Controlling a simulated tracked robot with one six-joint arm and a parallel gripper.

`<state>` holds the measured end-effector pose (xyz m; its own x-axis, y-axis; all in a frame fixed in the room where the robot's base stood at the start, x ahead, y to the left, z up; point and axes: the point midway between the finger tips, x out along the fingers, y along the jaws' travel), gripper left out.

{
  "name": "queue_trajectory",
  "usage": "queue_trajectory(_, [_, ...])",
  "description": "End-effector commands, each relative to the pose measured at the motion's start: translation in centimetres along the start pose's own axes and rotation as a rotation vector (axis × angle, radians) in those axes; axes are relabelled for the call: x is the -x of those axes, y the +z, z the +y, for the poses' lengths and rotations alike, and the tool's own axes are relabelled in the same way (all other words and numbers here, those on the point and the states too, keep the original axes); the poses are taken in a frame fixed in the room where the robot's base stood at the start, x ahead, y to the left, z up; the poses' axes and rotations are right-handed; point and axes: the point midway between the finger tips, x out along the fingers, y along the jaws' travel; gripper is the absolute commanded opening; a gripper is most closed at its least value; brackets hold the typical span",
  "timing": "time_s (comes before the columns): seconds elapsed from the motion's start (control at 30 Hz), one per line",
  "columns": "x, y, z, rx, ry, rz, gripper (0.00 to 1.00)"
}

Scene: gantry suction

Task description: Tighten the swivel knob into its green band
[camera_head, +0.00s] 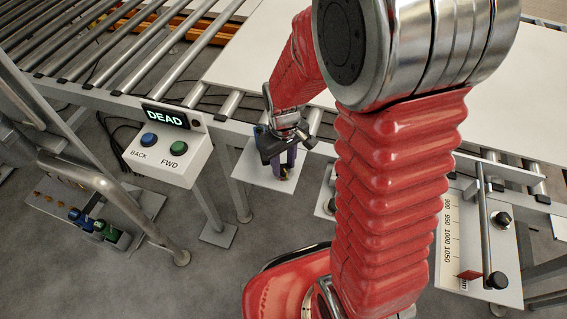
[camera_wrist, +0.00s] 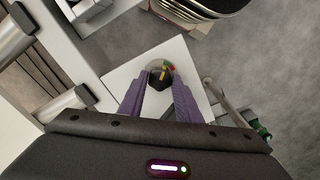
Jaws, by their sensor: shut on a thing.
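The swivel knob (camera_wrist: 160,77) is dark, with a yellow pointer mark, on a round grey dial on a white plate (camera_wrist: 190,60). Red, yellow and green marks show at the dial's edge; the green band (camera_wrist: 172,73) is small, and I cannot tell exactly where the pointer stands against it. My gripper (camera_wrist: 159,86) has its two purple fingers shut on the knob's sides. In the head view my gripper (camera_head: 286,168) reaches down onto the plate (camera_head: 257,173), and the fingers hide most of the knob.
A control box (camera_head: 168,157) with a "DEAD" display (camera_head: 165,116), a blue BACK button and a green FWD button stands to the left. Conveyor rollers (camera_head: 130,55) run behind. A scale plate (camera_head: 478,250) with a rail is at right. White panels lie on the rollers.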

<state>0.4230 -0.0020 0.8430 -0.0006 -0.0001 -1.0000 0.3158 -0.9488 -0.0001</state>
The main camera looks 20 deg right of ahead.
Motion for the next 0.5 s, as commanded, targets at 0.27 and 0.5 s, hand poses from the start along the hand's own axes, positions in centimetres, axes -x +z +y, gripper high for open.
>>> queue_trajectory(0.27, [0.03, -0.02, 0.02, -0.107, 0.000, 0.001, 0.08])
queue_trajectory(0.5, [0.03, -0.03, 0.02, -0.109, 0.000, 0.001, 0.08])
